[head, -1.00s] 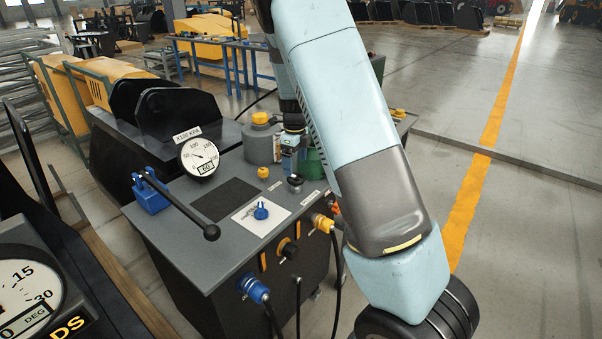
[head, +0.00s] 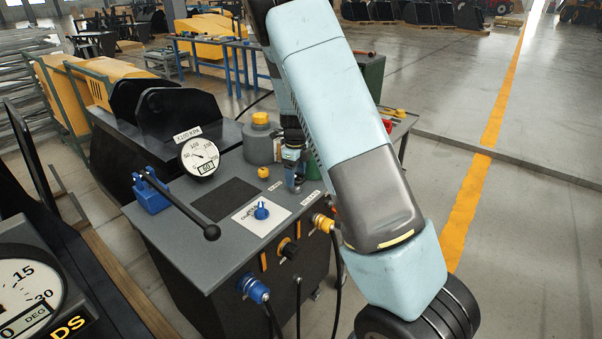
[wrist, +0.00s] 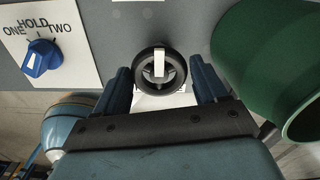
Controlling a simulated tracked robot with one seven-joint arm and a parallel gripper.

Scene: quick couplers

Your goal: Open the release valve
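The release valve appears to be the round black knob (wrist: 158,68) with a white bar across its face, seen in the wrist view on the grey console top. My gripper (wrist: 160,84) has its two dark blue fingers apart, one on each side of the knob, with a visible gap on both sides. In the head view my gripper (head: 294,184) points down at the console's right part and hides the knob. I cannot tell how far down along the knob the fingertips are.
A green cylinder (wrist: 270,65) stands close to the right finger. A blue selector (wrist: 42,58) marked ONE, HOLD, TWO is to the left. The console (head: 205,262) also holds a gauge (head: 201,157), a black-ball lever (head: 180,204) and a yellow button (head: 263,172).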

